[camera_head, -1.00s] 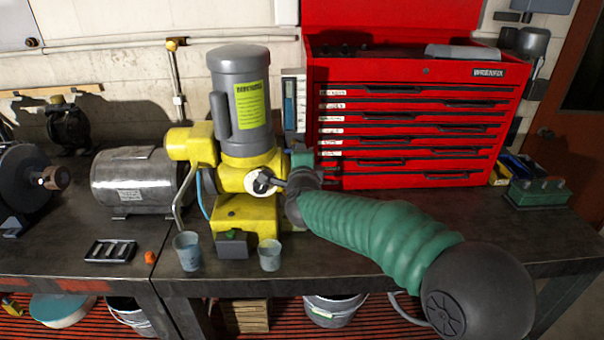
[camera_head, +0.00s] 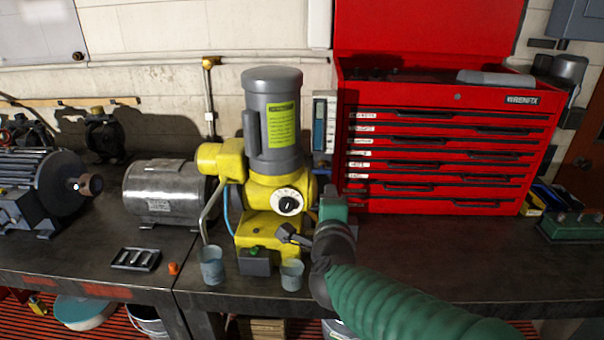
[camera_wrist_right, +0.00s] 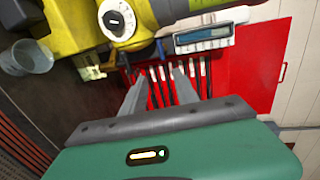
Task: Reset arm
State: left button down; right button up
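The yellow machine (camera_head: 270,230) with a grey motor (camera_head: 271,125) on top stands upright on the bench. Its white dial with a black knob (camera_head: 289,202) faces forward and also shows in the right wrist view (camera_wrist_right: 116,19). My right arm comes in from the lower right in a green sleeve. My right gripper (camera_head: 284,234) is just below and in front of the dial, apart from it. In the wrist view its two fingers (camera_wrist_right: 160,83) are spread with nothing between them. My left gripper is not in view.
A red tool chest (camera_head: 440,150) stands behind my right arm. Two small cups (camera_head: 211,266) (camera_head: 291,275) sit at the bench's front edge near the machine. A silver motor (camera_head: 165,192), a black tray (camera_head: 135,259) and an orange piece (camera_head: 173,268) lie left. The bench at right is largely clear.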

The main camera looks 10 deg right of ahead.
jog(key=s+a+f+n+g+y+p, duration=0.1)
jog(key=s+f+n+g+y+p, duration=0.15)
jog(key=s+f+n, duration=0.4)
jog(key=s+a+f+n+g+y+p, duration=0.2)
jog(key=s+f+n+g+y, duration=0.15)
jog(key=f+n, duration=0.55)
jog(key=s+d+f+n+g+h, duration=0.1)
jog(key=s+d+f+n+g, duration=0.1)
jog(key=s, duration=0.5)
jog(key=s+d+f+n+g+p, duration=0.1)
jog(key=s+d+f+n+g, duration=0.1)
jog(key=s+f+n+g, duration=0.2)
notch_tip(320, 180, down, 3)
jog(key=s, duration=0.3)
jog(key=shift+d+h, duration=0.15)
jog(key=shift+h, duration=0.25)
